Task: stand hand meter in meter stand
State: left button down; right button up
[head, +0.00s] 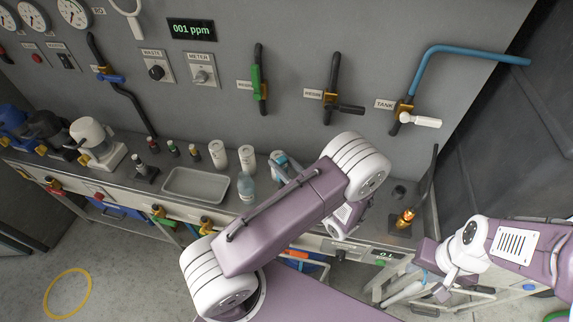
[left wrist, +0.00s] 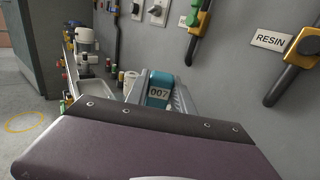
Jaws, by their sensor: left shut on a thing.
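In the head view the teal meter (head: 279,161) shows above the counter, partly hidden by my purple left arm. The meter's lower end is hidden in the left wrist view. I cannot pick out the meter stand for sure; my left arm covers part of the counter. My right gripper (head: 440,288) is low at the right, and its fingers are unclear.
The steel counter holds a shallow tray (head: 197,184), white jars (head: 218,153), a clear bottle (head: 246,187) and a white mixer-like machine (head: 96,143). An amber-glowing item (head: 405,217) stands at the right. Pipes and valve handles (head: 259,80) project from the wall behind.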

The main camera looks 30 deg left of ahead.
aim_at(283, 183)
pick_arm(q)
jog(key=shift+s+a, duration=0.2)
jog(key=shift+s, duration=0.1)
jog(key=shift+w+d+f, duration=0.1)
jog(key=shift+w+f, duration=0.05)
jog(key=shift+f, duration=0.1)
notch_tip(283, 183, down, 2)
jog(key=shift+f+b, duration=0.1)
jog(key=shift+b, duration=0.9)
jog(key=shift+f+b, duration=2.1)
jog(key=shift+f, duration=0.8)
jog(key=c, duration=1)
grip_release()
